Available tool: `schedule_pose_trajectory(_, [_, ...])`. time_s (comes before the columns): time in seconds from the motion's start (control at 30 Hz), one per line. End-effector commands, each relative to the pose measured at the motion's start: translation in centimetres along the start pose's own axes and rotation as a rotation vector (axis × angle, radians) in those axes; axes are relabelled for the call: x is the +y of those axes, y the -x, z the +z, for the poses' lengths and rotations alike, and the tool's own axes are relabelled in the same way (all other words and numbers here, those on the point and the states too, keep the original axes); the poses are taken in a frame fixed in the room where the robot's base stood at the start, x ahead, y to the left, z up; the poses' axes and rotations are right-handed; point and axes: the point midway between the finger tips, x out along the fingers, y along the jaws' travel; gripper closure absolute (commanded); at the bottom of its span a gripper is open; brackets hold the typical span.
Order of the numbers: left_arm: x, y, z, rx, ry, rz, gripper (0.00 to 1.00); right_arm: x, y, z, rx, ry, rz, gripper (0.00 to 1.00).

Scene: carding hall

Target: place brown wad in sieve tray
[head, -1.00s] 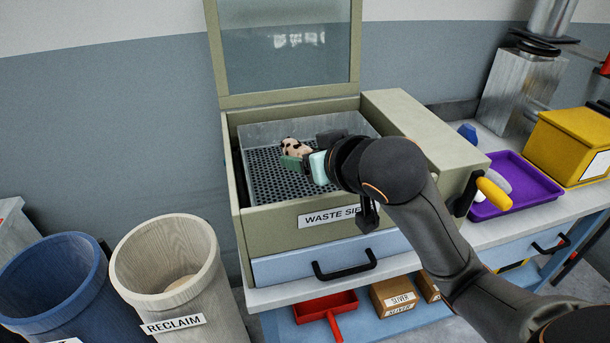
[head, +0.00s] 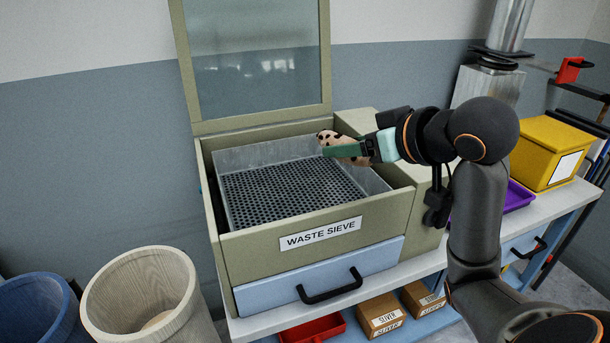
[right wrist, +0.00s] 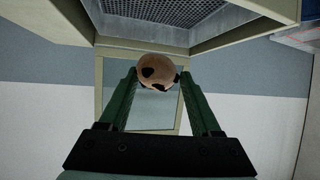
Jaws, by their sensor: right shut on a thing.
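The brown wad (head: 326,137), tan with dark patches, is between the green fingertips of my right gripper (head: 338,150). In the right wrist view the wad (right wrist: 157,72) sits between the two fingertips (right wrist: 158,76). The sieve tray (head: 263,152) is a grey metal tray with a perforated floor, set in the waste sieve box. Its floor looks empty in the head view. My right gripper holds the wad above the tray's back right part, apart from the floor. My left gripper is not in view.
The box's glazed lid (head: 255,60) stands open behind the tray. The waste sieve's front wall (head: 275,256) and a blue drawer (head: 290,283) face me. A pale bin (head: 150,325) stands front left; a yellow box (head: 545,150) and purple tray (head: 516,196) are right.

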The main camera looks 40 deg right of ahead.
Motion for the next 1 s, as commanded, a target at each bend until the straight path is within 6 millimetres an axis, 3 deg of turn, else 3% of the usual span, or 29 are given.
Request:
schedule_pose_trajectory(0.03, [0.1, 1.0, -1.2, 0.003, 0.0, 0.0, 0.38, -0.1, 0.0, -0.6, -0.004, -0.003, -0.005, 0.91])
schedule_pose_trajectory(0.4, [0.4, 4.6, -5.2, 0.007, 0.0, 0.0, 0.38, 0.0, -1.4, -0.3, -0.008, -0.005, 0.011, 0.91])
schedule_pose_trajectory(0.6, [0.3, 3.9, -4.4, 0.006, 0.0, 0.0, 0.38, -0.5, -6.9, -0.3, -0.004, -0.002, 0.009, 0.91])
schedule_pose_trajectory(0.7, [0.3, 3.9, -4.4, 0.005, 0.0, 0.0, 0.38, -0.6, -9.2, 0.9, -0.007, -0.003, 0.01, 0.91])
schedule_pose_trajectory(0.83, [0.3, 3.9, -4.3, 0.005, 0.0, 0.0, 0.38, -0.8, -11.4, 1.7, -0.004, -0.002, 0.01, 0.91])
schedule_pose_trajectory(1.0, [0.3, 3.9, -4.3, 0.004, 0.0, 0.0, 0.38, -0.8, -12.7, 2.1, 0.0, -0.002, 0.012, 0.91])
